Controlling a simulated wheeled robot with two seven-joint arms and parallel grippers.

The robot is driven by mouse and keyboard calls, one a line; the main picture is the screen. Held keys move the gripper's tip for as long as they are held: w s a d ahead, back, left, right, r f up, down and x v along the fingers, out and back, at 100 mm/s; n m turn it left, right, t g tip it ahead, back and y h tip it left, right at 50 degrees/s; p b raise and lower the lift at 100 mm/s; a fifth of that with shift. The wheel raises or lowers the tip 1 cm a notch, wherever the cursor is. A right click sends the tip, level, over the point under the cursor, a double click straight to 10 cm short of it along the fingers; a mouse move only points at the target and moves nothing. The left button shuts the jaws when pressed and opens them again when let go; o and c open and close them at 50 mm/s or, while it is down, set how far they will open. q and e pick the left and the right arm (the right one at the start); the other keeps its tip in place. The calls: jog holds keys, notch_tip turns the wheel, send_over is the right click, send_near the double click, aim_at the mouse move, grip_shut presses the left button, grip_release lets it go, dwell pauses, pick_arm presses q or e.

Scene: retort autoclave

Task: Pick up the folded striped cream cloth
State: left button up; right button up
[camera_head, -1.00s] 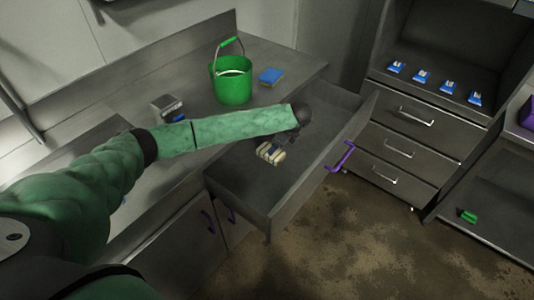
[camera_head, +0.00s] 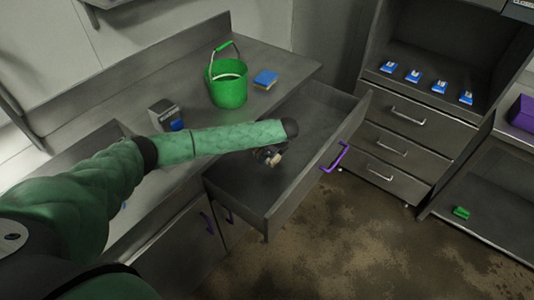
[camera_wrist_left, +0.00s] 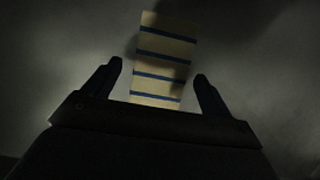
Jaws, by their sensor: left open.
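The folded cream cloth with blue stripes (camera_wrist_left: 165,55) lies in the open drawer. In the head view only a small pale part of it (camera_head: 277,161) shows beside my gripper. My left gripper (camera_wrist_left: 158,74) is open, with a finger to each side of the cloth's near end in the wrist view. The far part of the cloth extends beyond the fingertips. In the head view my left gripper (camera_head: 266,154) is inside the drawer, mostly hidden under my forearm. I cannot tell whether the fingers touch the cloth. My right gripper is not in view.
The metal drawer (camera_head: 233,188) stands open, with a purple handle (camera_head: 335,158) on its front. A green bucket (camera_head: 228,92), a blue-and-yellow sponge (camera_head: 265,79) and a dark box (camera_head: 163,113) stand on the counter. Drawer walls surround my gripper.

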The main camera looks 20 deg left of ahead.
pick_arm(q)
jog(key=shift+a+f, duration=0.2)
jog(key=shift+f, duration=0.25)
jog(key=c, duration=1.1)
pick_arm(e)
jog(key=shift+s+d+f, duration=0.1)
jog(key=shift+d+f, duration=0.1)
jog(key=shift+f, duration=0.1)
